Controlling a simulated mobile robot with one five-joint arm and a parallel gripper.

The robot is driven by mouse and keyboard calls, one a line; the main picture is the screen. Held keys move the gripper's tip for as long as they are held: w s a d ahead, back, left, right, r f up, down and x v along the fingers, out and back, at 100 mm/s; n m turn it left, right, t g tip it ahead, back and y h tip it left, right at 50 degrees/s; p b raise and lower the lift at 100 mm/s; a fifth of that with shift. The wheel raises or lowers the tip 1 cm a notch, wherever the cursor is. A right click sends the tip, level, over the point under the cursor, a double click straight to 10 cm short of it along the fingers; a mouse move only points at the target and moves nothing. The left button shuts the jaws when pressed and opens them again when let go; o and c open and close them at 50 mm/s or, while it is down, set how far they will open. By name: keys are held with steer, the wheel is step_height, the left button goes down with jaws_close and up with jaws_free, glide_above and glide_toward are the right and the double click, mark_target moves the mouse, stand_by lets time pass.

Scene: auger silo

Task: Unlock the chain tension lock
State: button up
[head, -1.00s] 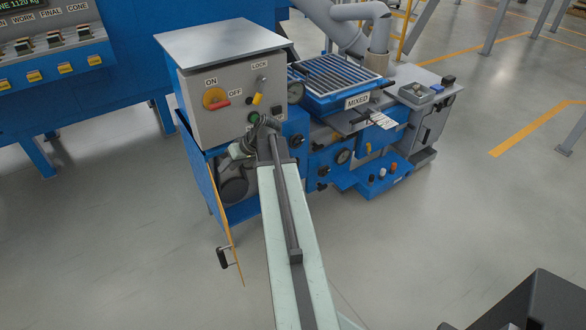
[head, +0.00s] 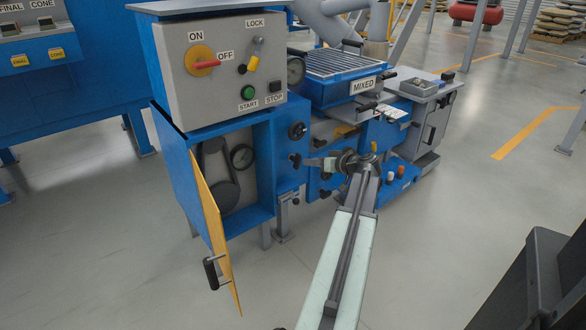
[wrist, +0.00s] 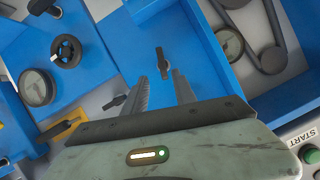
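No label for the chain tension lock is readable. A small black lever (wrist: 162,62) on the blue machine panel, beside the open belt compartment, may be it; it also shows in the head view (head: 295,160). My gripper (wrist: 160,76) is open, its two fingers apart and empty. In the wrist view the lever appears just beyond and between the fingertips, with no contact visible. In the head view my gripper (head: 314,162) is at the panel's right side, its fingers hard to make out. A second small black lever (wrist: 113,102) lies left of the left finger.
A black handwheel (wrist: 66,50) and a dial gauge (wrist: 37,88) are left of the fingers. The compartment's yellow-edged door (head: 213,225) hangs open at the left. The control box (head: 215,85) with its switches overhangs the compartment. The floor in front is clear.

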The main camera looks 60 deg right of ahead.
mark_target(298, 161)
steer(key=b+x, duration=0.1)
steer(key=x, duration=0.1)
steer(key=b+x, duration=0.1)
steer(key=x, duration=0.2)
steer(key=b+x, duration=0.1)
steer(key=x, duration=0.2)
steer(key=shift+w+a, duration=0.1)
steer(key=shift+a, duration=0.15)
jaws_close()
